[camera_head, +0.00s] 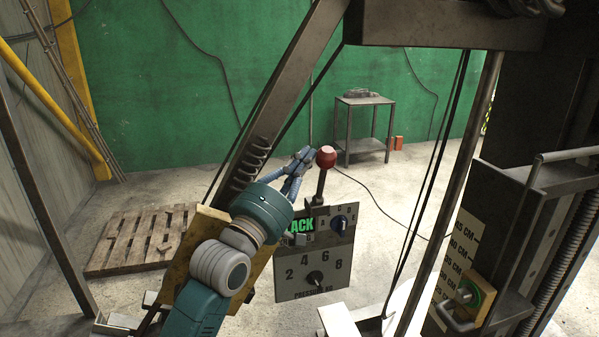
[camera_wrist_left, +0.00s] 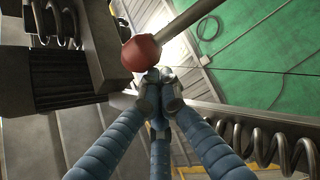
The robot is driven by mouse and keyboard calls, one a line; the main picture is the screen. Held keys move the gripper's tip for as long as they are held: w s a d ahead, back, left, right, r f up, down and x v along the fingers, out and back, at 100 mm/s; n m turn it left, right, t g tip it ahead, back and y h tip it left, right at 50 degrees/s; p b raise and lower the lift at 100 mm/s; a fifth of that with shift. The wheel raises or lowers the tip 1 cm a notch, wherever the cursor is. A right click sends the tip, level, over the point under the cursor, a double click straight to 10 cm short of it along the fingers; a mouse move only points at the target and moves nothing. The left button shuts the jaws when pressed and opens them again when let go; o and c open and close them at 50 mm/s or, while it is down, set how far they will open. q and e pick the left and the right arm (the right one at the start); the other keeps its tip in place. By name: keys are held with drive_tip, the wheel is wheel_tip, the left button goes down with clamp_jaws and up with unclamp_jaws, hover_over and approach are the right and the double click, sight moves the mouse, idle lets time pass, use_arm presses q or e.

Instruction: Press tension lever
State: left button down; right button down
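A lever with a red ball knob (camera_head: 326,157) stands up at the top of a grey control panel (camera_head: 333,268). The panel has dials, printed numbers and a display with green letters ending in "ACK", partly hidden by my arm. My left gripper (camera_head: 304,155) has its blue fingers just left of the knob. In the left wrist view, the fingertips (camera_wrist_left: 160,88) are drawn together, with nothing seen between them. The red knob (camera_wrist_left: 140,53) lies right by the tips there; I cannot tell whether they touch. My right gripper is not in view.
Dark steel beams, a coil spring (camera_head: 250,160) and cables surround the panel closely. A wooden pallet (camera_head: 142,240) lies on the floor at left. A small metal table (camera_head: 364,103) stands by the green wall. A centimetre scale (camera_head: 458,262) is at right.

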use_arm(q)
drive_tip(key=s+d+f+m+g+h+b, duration=0.1)
drive_tip(key=s+d+f+m+h+b, duration=0.2)
drive_tip(key=m+b, duration=0.8)
drive_tip(key=shift+s+f+g+h+b, duration=0.3)
drive_tip(key=shift+s+f+h+b, duration=1.4)
drive_tip(key=shift+h, duration=1.2)
drive_tip(key=shift+s+a+r, duration=0.1)
drive_tip(key=shift+s+r, duration=0.2)
drive_tip(key=v, duration=1.2)
